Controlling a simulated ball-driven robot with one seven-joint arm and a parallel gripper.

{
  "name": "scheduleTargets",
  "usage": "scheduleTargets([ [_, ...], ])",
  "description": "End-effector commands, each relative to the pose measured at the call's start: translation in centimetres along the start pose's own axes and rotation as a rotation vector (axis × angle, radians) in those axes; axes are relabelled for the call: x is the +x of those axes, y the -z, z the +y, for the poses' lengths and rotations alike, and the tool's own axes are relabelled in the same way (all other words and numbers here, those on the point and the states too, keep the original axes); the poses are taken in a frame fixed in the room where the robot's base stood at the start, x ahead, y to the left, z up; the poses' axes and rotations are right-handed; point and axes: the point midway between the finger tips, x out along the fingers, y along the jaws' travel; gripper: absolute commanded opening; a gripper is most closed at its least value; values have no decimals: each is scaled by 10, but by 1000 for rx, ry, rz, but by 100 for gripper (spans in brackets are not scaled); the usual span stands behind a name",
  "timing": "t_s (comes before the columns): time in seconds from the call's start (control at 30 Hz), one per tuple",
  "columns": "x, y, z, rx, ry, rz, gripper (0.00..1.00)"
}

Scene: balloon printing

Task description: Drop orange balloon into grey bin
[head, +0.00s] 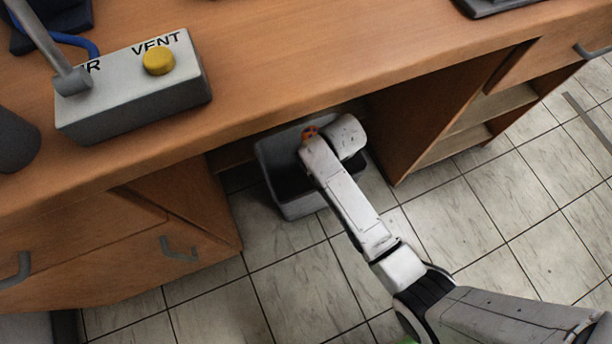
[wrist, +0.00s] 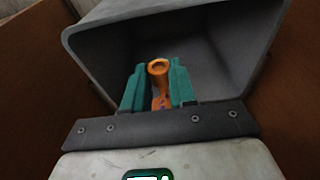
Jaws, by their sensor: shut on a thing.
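The orange balloon (wrist: 157,88) is small and limp, with a round rolled neck. It is held between the two teal fingers of my gripper (wrist: 158,90) in the wrist view. In the head view only a small bit of orange (head: 309,133) shows beside the end of my arm. The grey bin (head: 275,160) stands on the floor under the desk. My gripper is at the bin's opening, and the wrist view shows the bin's inner wall and rim (wrist: 75,50) around the fingers. The fingertips are mostly hidden by my arm in the head view.
The wooden desk (head: 330,65) overhangs the bin, with drawers (head: 130,235) on the left and a shelf cabinet (head: 480,120) on the right. A grey box marked VENT with a yellow button (head: 158,61) sits on the desktop. The tiled floor (head: 250,290) in front is clear.

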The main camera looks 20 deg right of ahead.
Motion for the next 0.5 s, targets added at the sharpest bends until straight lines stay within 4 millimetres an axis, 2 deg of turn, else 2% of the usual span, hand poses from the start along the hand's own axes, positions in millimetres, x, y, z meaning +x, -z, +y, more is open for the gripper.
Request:
scheduleTargets([
  [0.03,10,-2,0,0,0,0,2],
  [0.3,38,-8,0,0,0,-1,2],
  [0.5,49,-10,0,-1,0,-1,2],
])
